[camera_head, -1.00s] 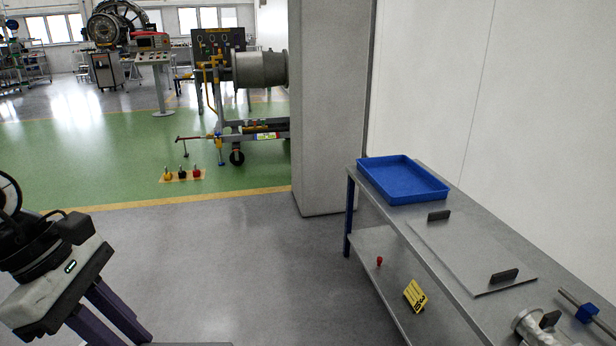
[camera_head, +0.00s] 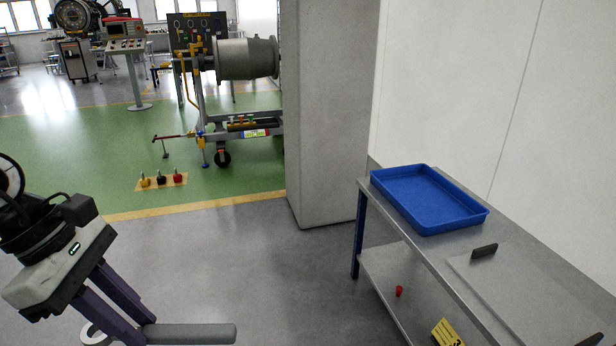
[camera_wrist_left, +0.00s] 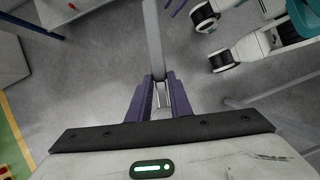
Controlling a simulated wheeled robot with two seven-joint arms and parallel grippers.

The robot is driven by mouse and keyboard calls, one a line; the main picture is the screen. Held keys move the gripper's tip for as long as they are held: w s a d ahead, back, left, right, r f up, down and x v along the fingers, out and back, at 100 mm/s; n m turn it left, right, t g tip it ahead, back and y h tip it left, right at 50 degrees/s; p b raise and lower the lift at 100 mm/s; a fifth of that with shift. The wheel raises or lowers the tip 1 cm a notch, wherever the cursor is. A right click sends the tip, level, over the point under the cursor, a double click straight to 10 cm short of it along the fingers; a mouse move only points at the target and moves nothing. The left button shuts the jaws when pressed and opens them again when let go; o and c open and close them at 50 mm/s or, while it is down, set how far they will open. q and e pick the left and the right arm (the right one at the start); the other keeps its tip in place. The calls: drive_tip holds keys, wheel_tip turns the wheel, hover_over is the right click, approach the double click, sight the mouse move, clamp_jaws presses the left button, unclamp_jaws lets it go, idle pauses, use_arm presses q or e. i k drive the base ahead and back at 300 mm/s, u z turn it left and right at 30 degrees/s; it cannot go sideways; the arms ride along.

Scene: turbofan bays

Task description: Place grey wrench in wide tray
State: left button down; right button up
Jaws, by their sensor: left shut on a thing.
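The grey wrench (camera_head: 195,334) is held in my left gripper (camera_head: 132,330) at the lower left of the head view, above the floor. Its long handle points right and a pale ring end shows left of the fingers. In the left wrist view the wrench (camera_wrist_left: 152,40) runs up from between the purple fingers of the gripper (camera_wrist_left: 160,84), which are shut on it. The wide tray, a blue empty tray (camera_head: 425,200), sits on the far end of the metal bench at the right, well apart from the gripper.
The metal bench (camera_head: 420,252) has a plate with dark handles (camera_head: 484,251). A red knob (camera_head: 399,291) and a yellow tag (camera_head: 446,333) are on its lower shelf. A grey pillar (camera_head: 328,110) stands behind the bench. Open floor lies between gripper and bench.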

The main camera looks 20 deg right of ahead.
sight(422, 199)
drive_tip(key=i, duration=2.75)
drive_tip(key=u, duration=5.05)
